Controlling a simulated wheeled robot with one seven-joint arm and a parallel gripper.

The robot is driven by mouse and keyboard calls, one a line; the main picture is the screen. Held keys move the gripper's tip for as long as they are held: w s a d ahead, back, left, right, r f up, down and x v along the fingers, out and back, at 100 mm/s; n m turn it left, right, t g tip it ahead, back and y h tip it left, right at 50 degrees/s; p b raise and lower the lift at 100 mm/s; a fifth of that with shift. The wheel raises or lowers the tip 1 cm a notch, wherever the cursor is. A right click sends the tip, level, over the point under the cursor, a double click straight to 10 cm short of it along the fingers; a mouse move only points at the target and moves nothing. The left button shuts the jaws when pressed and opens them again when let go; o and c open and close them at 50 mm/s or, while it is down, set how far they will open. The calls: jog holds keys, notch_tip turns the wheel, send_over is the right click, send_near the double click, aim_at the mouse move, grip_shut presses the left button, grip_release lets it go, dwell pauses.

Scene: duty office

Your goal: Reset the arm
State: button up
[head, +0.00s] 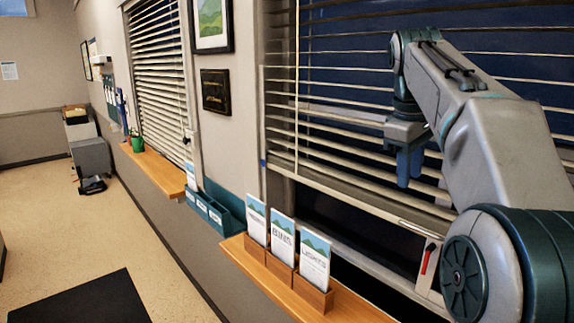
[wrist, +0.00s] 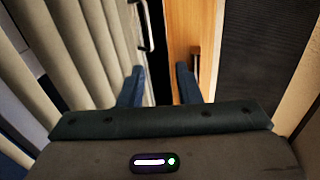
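My arm (head: 480,125) is raised at the right of the head view, bent at the elbow in front of the large window blind (head: 330,140). My gripper (head: 409,170) hangs from its end with blue fingers pointing down, close to the slats. In the wrist view, my gripper (wrist: 159,72) shows two blue fingers apart with nothing between them, so it is open and empty. Pale slats (wrist: 85,45) fill the left of that view, and a wooden ledge (wrist: 186,30) shows past the fingertips. I cannot tell whether any finger touches the blind.
A wooden ledge (head: 255,262) below the window holds leaflet holders (head: 284,245). A red-handled item (head: 428,258) sits near my arm. The floor (head: 170,285) is open at left, with a dark mat (head: 85,300).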

jog(key=s+a+f+m+b, duration=0.1)
jog(key=s+a+f+m, duration=0.1)
jog(key=s+f, duration=0.4)
jog(key=s+a+f+m+t+y, duration=0.1)
jog(key=s+a+f, duration=0.4)
jog(key=f, duration=0.8)
jog(key=s+a+f+m+t+b, duration=0.1)
jog(key=s+a+f+m, duration=0.3)
jog(key=s+f, duration=0.4)
jog(key=shift+f+y+b, duration=0.3)
jog(key=shift+f, duration=0.45)
jog(key=shift+s, duration=0.1)
